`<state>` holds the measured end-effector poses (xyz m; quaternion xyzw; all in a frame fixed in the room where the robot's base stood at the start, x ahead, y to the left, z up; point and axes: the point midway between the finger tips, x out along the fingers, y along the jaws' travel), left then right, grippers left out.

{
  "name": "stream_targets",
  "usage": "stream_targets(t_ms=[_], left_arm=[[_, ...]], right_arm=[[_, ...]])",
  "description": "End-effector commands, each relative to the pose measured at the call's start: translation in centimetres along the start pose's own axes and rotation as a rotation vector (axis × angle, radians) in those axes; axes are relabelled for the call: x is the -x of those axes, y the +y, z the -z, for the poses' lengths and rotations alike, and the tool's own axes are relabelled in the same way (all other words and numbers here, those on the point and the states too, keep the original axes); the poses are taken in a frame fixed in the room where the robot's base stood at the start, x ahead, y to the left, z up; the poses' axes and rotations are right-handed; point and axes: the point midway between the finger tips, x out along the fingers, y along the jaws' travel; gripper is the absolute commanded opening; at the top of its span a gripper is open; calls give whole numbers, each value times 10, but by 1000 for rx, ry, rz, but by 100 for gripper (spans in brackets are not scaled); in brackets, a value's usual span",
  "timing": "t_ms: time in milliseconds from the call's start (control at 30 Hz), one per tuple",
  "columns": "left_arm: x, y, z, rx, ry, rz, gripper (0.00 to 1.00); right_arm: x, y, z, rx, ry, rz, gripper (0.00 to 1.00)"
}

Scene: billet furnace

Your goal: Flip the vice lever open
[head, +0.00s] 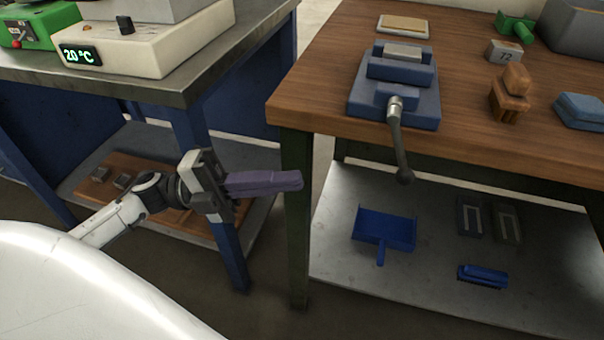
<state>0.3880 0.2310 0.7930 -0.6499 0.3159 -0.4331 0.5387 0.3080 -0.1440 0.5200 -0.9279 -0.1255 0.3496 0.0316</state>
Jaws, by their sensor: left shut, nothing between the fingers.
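The blue vice (408,72) stands on the wooden workbench, near its front left corner. A grey metal block (403,52) sits at its jaws. The grey vice lever (398,140) starts at the vice's front and hangs down past the bench edge, with a dark round knob at its lower end. My left gripper (298,180) is left of the lever and lower than the bench top, in front of the bench's left leg. Its purple-grey fingers are together, pointing right, with nothing between them. It does not touch the lever. My right gripper is not in view.
The wooden bench (325,70) holds a block marked 72 (504,51), a brown brush-like thing (510,95) and a blue block (580,110). Its lower shelf holds a blue dustpan (384,228). A metal table (180,88) with a 20 °C display unit (140,45) stands left, across a gap.

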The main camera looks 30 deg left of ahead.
Motion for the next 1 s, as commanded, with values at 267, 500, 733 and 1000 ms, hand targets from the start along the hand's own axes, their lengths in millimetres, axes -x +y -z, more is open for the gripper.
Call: stream_targets(t_ms=[267,500,733,1000], left_arm=[[2,0,0,0,0,0,0],[1,-1,0,15,2,2,0],[-12,-10,5,446,60,49,0],[-10,-8,4,1243,113,89,0]], right_arm=[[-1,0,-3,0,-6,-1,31],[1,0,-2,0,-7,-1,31],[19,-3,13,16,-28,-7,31],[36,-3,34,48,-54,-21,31]])
